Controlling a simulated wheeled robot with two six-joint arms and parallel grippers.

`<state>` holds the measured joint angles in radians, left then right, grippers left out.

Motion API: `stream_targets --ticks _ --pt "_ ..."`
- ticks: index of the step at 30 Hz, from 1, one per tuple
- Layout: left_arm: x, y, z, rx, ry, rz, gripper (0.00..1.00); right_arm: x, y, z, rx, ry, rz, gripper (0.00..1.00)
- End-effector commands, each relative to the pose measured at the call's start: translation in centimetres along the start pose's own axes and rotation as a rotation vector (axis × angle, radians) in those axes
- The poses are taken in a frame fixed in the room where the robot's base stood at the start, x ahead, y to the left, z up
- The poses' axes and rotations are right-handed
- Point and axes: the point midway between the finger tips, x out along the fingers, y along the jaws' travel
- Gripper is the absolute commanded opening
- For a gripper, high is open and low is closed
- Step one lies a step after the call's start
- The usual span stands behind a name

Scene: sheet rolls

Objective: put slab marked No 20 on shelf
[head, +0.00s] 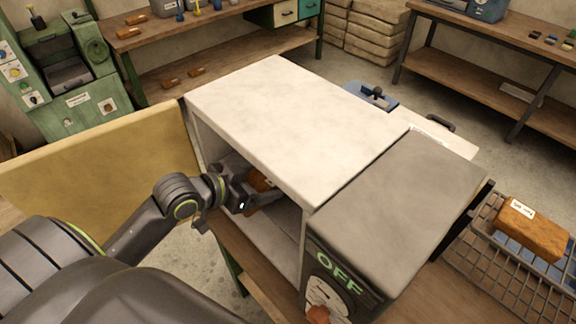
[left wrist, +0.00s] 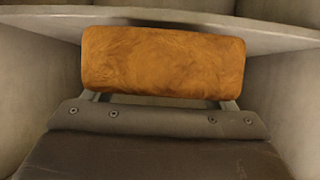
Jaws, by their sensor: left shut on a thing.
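My left gripper (head: 256,192) reaches through the open front of a pale box-shaped cabinet (head: 265,110). It is shut on an orange-brown slab (head: 262,180), partly hidden by the gripper and the cabinet's top. In the left wrist view the slab (left wrist: 163,62) lies crosswise between the fingertips (left wrist: 163,98). A pale shelf (left wrist: 275,42) crosses behind the slab there. I cannot tell whether the slab touches it. No mark shows on the held slab's visible side. My right gripper is out of view.
The cabinet's tan door (head: 100,175) stands open at left. A grey control box (head: 395,215) marked OFF adjoins the cabinet on the right. A wire basket (head: 490,262) at far right holds another labelled brown slab (head: 540,236). Workbenches (head: 235,50) stand behind.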

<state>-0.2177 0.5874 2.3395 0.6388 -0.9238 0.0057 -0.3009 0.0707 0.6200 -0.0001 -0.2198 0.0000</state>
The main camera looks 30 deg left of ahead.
Motion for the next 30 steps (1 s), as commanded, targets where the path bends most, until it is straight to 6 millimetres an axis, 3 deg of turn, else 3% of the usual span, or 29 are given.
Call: stream_targets --ticks 6,14,19,23,30 --pt "3.0 0.0 -1.9 -0.002 0.004 0.000 0.43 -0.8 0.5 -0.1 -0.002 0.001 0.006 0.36" --pt "4.7 0.0 -2.9 -0.001 0.004 0.000 0.43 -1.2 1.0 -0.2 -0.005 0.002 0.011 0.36" --pt "7.3 0.1 -4.4 -0.002 0.003 0.001 0.43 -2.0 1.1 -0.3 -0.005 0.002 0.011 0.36" --pt "7.9 0.0 -3.0 -0.002 -0.002 -0.001 0.43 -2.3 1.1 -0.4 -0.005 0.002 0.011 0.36" --pt "8.0 0.0 -2.7 0.002 0.001 -0.002 0.43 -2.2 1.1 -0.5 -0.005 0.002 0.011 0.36"
